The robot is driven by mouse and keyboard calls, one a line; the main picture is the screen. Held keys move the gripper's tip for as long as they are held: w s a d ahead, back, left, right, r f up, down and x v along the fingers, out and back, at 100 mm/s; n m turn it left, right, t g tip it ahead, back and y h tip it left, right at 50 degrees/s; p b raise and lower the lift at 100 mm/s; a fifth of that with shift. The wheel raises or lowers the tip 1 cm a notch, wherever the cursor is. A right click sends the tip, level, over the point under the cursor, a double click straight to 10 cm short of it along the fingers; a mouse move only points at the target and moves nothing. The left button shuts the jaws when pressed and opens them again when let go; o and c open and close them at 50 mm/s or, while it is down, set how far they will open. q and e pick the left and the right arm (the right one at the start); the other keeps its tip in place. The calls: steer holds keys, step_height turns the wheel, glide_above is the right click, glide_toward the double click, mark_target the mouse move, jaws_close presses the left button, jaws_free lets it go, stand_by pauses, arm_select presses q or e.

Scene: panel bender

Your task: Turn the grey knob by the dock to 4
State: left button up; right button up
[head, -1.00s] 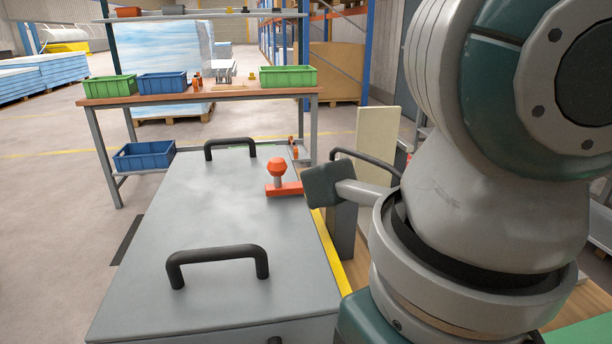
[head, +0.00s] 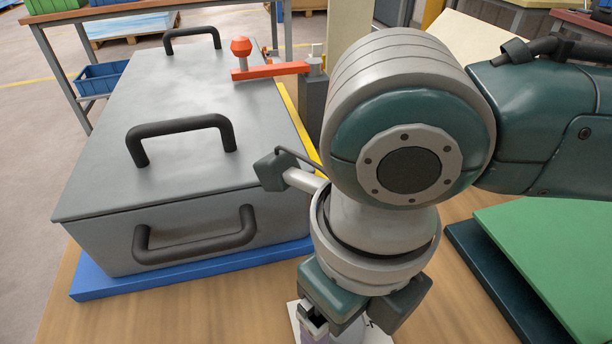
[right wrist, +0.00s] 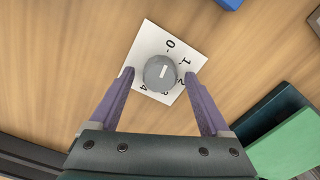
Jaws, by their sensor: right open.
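The grey knob (right wrist: 153,80) sits on a white square plate (right wrist: 150,35) with numbers 0 to 4 in the right wrist view. Its white mark points towards 0. My right gripper (right wrist: 159,74) is open, with its two purple fingers on either side of the knob; I cannot tell whether they touch it. In the head view my right gripper (head: 347,318) is low over the table at the bottom, and hides the knob. A bit of the white plate (head: 378,336) shows there. My left gripper is not in view.
A grey case (head: 190,90) with black handles stands on a blue base (head: 90,287), left of my right arm. An orange clamp (head: 270,71) is beside it. A green panel on a dark one (head: 560,240) lies at right. Wooden tabletop (head: 200,315) is clear in front.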

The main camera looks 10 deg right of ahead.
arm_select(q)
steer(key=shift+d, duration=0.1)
arm_select(e)
steer(key=shift+c, duration=0.3)
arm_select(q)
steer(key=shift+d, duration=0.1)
arm_select(e)
steer(key=c, duration=0.5)
jaws_close()
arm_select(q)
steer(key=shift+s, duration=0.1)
